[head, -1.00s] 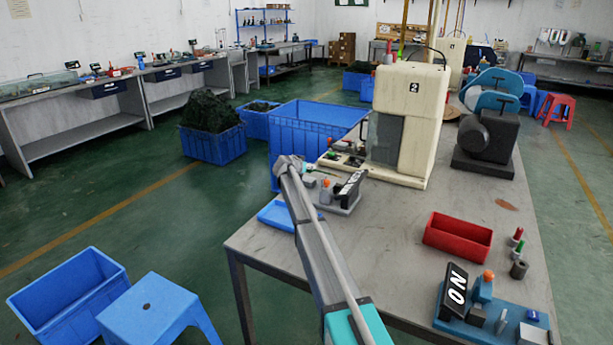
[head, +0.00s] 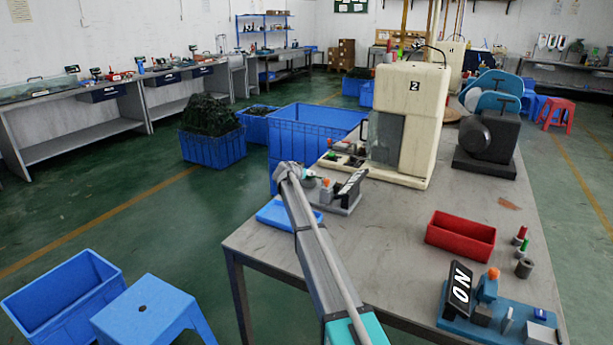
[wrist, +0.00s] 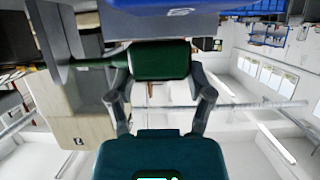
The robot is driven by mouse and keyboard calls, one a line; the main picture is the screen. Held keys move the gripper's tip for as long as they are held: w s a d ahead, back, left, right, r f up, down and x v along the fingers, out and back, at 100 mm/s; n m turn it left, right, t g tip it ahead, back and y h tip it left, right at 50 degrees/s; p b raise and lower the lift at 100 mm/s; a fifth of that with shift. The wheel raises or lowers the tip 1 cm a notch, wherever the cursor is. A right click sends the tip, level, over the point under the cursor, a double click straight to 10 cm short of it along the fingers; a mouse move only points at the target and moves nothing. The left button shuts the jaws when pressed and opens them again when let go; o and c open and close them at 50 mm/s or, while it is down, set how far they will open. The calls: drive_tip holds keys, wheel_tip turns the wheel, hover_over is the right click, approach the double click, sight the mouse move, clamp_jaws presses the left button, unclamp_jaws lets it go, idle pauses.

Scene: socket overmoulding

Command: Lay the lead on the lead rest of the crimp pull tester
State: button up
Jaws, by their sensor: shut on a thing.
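In the wrist view, my gripper (wrist: 160,85) is shut on a dark green thing (wrist: 160,61), which I take for the lead's thick end. A thin dark green part runs left from it towards a grey plate. In the head view, my arm's end is above the near-left part of the bench, beside a grey-based device (head: 342,200) with a tilted black display. A teal-based device (head: 497,325) with a tilted display stands at the bench's front right. I cannot tell which is the crimp pull tester; the lead rest is not clear in either view.
A cream machine marked 2 (head: 410,120) stands behind the grey-based device. A blue tray (head: 275,218) lies at the bench's left edge, and a red bin (head: 460,237) is on the right. The bench (head: 395,235) between them is clear. A black machine (head: 487,150) stands further back.

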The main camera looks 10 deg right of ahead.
drive_tip(key=shift+f, duration=0.1)
drive_tip(key=o, duration=1.2)
drive_tip(key=shift+f, duration=0.1)
drive_tip(key=shift+r+p+v, duration=0.1)
drive_tip(key=shift+p+v, duration=1.3)
drive_tip(key=shift+v, duration=2.05)
drive_tip(key=shift+r+p+v, duration=0.15)
drive_tip(key=shift+p+v, duration=1.25)
drive_tip(key=shift+v, duration=2.1)
drive_tip(key=shift+d, duration=0.15)
